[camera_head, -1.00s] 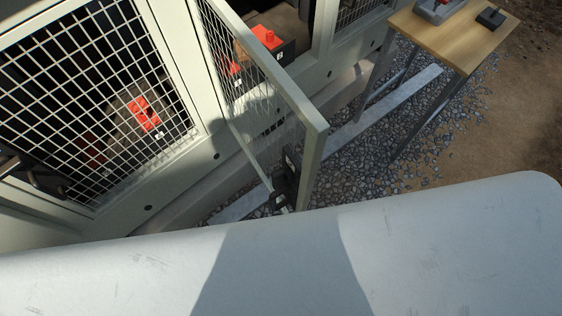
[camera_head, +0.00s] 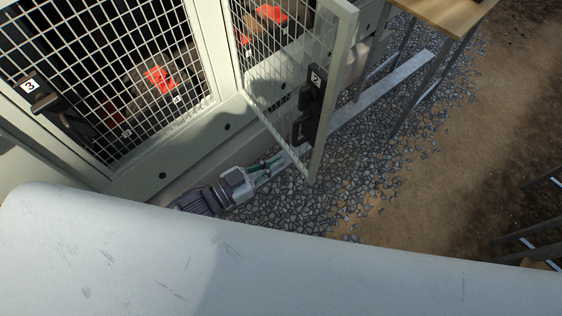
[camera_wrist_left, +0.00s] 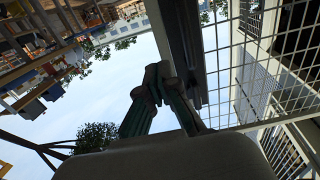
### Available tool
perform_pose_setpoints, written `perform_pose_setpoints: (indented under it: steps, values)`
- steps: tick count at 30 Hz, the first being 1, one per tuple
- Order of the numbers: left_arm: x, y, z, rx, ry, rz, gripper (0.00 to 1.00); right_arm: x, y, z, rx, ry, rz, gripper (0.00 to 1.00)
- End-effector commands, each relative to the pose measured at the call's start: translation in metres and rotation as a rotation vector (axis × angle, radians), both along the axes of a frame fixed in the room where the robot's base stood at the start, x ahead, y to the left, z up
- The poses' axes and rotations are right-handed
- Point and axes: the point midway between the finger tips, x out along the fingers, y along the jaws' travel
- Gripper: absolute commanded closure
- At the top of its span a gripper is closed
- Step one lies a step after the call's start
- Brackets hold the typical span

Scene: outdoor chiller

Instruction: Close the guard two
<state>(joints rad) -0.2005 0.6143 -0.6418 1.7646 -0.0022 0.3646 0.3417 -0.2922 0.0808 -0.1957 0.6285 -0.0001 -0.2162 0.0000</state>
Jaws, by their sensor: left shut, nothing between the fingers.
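Guard two (camera_head: 342,75), a pale-framed mesh door with a black handle and latch plate marked 2 (camera_head: 316,80), stands swung open, out from the machine's front. My left gripper (camera_head: 276,164) is low beside the guard's lower edge, to the left of its handle. Whether it touches the guard cannot be told. In the left wrist view, its fingers (camera_wrist_left: 157,75) are closed together and empty, with the mesh of a guard (camera_wrist_left: 230,65) and a dark upright bar (camera_wrist_left: 182,45) close by. My right gripper is not in view.
A closed mesh guard marked 3 (camera_head: 103,80) is at the left. Red parts (camera_head: 160,78) show behind the mesh. A wooden table (camera_head: 445,14) stands at the top right. My white body fills the bottom.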

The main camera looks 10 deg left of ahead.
Motion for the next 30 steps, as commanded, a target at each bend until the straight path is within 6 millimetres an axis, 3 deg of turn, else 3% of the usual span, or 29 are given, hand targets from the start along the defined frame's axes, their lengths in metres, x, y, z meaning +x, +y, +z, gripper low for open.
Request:
perform_pose_setpoints:
  steps: [5, 15, 30]
  values:
    - [0.029, -0.029, 0.004, -0.004, -0.002, 0.002, 1.00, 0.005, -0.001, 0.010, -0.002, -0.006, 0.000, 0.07]
    - [0.071, -0.073, 0.002, 0.001, 0.000, 0.002, 1.00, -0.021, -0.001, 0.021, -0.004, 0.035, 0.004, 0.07]
    - [0.080, -0.083, -0.001, 0.001, 0.001, 0.002, 1.00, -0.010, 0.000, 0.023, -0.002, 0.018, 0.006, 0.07]
